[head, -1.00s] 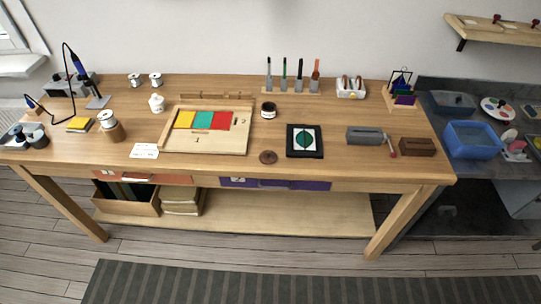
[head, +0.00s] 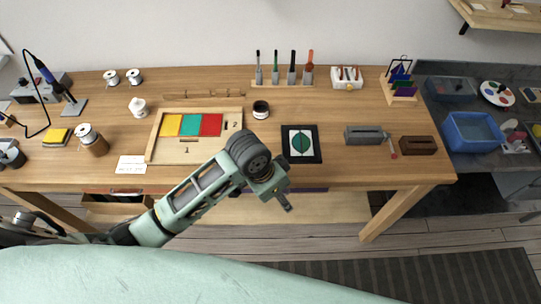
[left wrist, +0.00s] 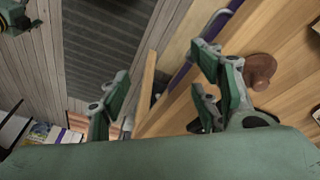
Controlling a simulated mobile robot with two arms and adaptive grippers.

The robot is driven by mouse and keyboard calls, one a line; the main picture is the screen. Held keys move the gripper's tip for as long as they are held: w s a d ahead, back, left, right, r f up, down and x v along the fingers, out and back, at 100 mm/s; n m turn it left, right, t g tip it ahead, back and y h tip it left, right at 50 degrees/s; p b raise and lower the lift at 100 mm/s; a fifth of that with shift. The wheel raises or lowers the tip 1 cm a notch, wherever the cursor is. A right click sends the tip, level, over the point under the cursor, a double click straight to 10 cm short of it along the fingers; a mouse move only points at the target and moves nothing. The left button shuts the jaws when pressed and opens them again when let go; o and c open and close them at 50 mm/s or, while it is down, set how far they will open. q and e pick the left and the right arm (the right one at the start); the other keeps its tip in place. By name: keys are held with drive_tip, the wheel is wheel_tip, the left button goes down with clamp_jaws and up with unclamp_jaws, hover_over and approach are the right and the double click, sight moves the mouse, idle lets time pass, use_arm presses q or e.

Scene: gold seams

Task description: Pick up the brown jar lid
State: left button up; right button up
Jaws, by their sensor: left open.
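The brown jar lid (left wrist: 262,68) lies on the wooden table at the right of the left wrist view. In the head view it is hidden behind my left arm. My left gripper (head: 282,196) is over the table's front edge in the head view. In the left wrist view my left gripper (left wrist: 160,95) has its fingers spread apart with nothing between them; the lid is apart from it, beyond the right-hand fingers. My right gripper is not in view.
A dark jar with a white band (head: 261,109) stands behind my left arm. A black framed picture with a green circle (head: 313,144) lies right of the gripper. A wooden tray (head: 166,152) with coloured squares is to the left. Grey and brown blocks stand farther right.

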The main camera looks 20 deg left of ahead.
use_arm(q)
drive_tip(key=w+a+r+y, duration=0.1)
drive_tip(key=w+a, duration=0.1)
drive_tip(key=w, duration=0.1)
drive_tip(key=w+a+r+m+g, duration=0.1)
drive_tip(key=w+a+r, duration=0.1)
drive_tip(key=w, duration=0.1)
drive_tip(key=w+a+r+m+y, duration=0.1)
drive_tip(key=w+a+r, duration=0.1)
drive_tip(key=w, duration=0.1)
drive_tip(key=shift+a+r+g+y, duration=0.1)
drive_tip(key=shift+a+g+y, duration=0.05)
drive_tip(key=shift+g+y, duration=0.15)
drive_tip(key=shift+w+a+r, duration=0.1)
drive_tip(key=shift+w+a, duration=0.15)
drive_tip(key=shift+a, duration=0.05)
wheel_tip(320, 180, down, 6)
drive_tip(key=shift+w+f+p, duration=0.15)
drive_tip(key=shift+f+p, duration=0.1)
drive_tip(key=shift+p, duration=1)
drive_tip(key=shift+f, duration=0.5)
drive_tip(key=c, duration=1)
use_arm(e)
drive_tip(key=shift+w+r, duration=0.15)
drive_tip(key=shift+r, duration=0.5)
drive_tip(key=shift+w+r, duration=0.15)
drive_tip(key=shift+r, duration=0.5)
